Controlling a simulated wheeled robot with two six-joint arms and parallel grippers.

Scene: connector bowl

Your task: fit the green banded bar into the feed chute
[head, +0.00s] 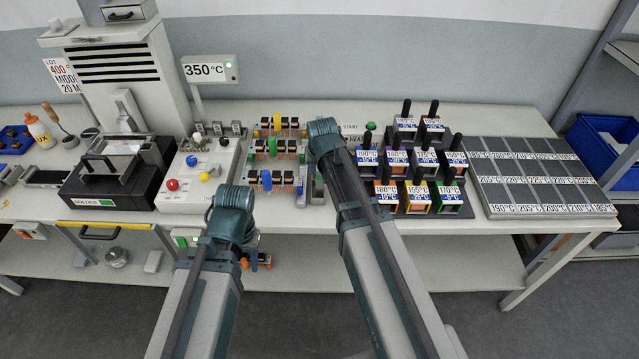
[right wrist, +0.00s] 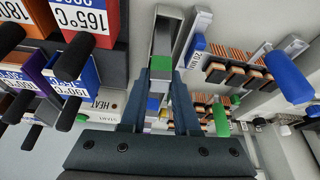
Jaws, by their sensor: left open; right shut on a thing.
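My right gripper (right wrist: 160,74) is shut on the green banded bar, whose green band (right wrist: 161,63) shows between the fingertips in the right wrist view. Light grey walls (right wrist: 176,22) stand just beyond the band; they look like the feed chute, but I cannot tell how far the bar is in it. In the head view a grey upright piece (head: 317,190) stands beside the coil rack, below my right wrist, which hides the bar. My left gripper (head: 234,207) is open above the bench's front edge; its fingers are largely hidden by its wrist.
The rack of coils with coloured pegs (head: 277,150) stands between my wrists. Labelled blocks with black handles (head: 416,190) crowd the right side, near my right gripper. A grey labelled plate (head: 550,211) lies farther right. A control box (head: 196,175) and a black soldering unit (head: 115,185) stand left.

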